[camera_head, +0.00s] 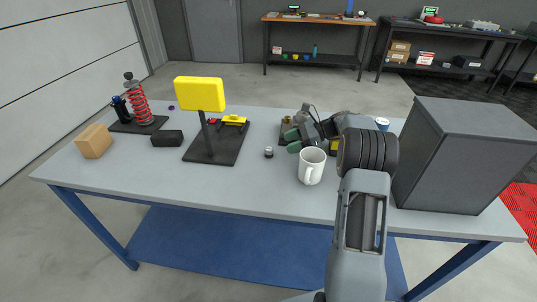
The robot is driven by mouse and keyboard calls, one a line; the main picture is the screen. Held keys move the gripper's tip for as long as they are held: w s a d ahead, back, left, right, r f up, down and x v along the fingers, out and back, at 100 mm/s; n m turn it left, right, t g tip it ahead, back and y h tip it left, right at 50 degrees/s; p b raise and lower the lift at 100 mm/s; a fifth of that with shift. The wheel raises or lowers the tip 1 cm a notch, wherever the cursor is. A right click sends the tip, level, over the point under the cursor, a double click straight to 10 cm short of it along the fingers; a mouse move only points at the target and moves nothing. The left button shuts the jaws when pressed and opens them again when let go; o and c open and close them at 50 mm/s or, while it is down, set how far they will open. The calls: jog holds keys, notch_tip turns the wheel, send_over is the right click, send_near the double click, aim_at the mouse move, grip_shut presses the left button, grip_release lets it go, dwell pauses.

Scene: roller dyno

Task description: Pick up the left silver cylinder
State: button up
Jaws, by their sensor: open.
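A small silver cylinder (268,153) with a dark lower part stands upright on the grey table, left of the white mug. I can make out only this one clearly; any other cylinder may be hidden behind my arm or gripper. My gripper (292,141) is over the table behind the mug, pointing left, with its greenish fingertips apart. It appears empty. It is to the right of the small cylinder and apart from it in the picture; its height above the table is hard to judge.
A white mug (311,166) stands near the gripper. A yellow sign on a black base (212,148), a black block (167,138), a cardboard box (94,141) and a red spring damper (138,104) are leftward. A large grey box (460,160) blocks the right. The front-left tabletop is clear.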

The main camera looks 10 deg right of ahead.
aim_at(270, 149)
jog(key=shift+x, duration=4.25)
jog(key=shift+r, duration=0.1)
jog(key=c, duration=1)
